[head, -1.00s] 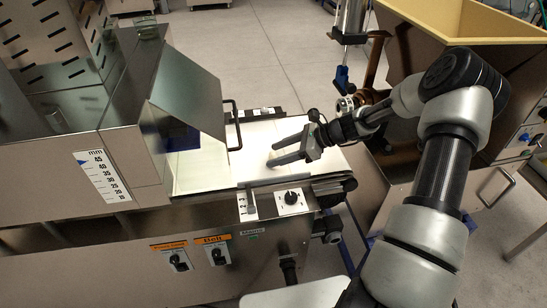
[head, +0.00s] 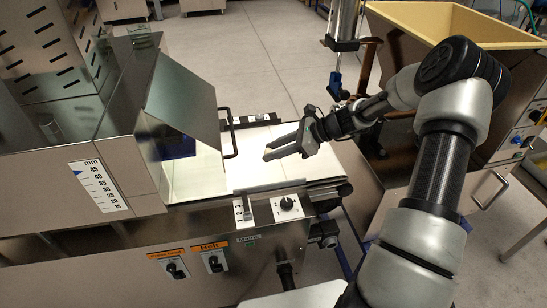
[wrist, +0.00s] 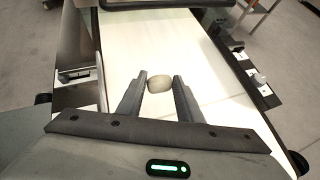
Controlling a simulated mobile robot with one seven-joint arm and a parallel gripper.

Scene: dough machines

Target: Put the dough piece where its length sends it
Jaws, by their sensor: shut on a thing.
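In the head view my gripper (head: 268,153) reaches left over the pale conveyor belt (head: 247,176), and only a bit of the dough shows at the fingertips. I cannot tell exactly how high it is above the belt. A scale marked mm (head: 100,187) is on the front of the machine at the left, with a blue pointer near its top.
A steel hood (head: 180,100) covers the belt's left part, with a dark handle (head: 230,130) beside it. A control knob (head: 287,204) is on the belt's front side. A large bin with a yellow inside (head: 450,22) stands at the back right. Grey floor shows behind the belt.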

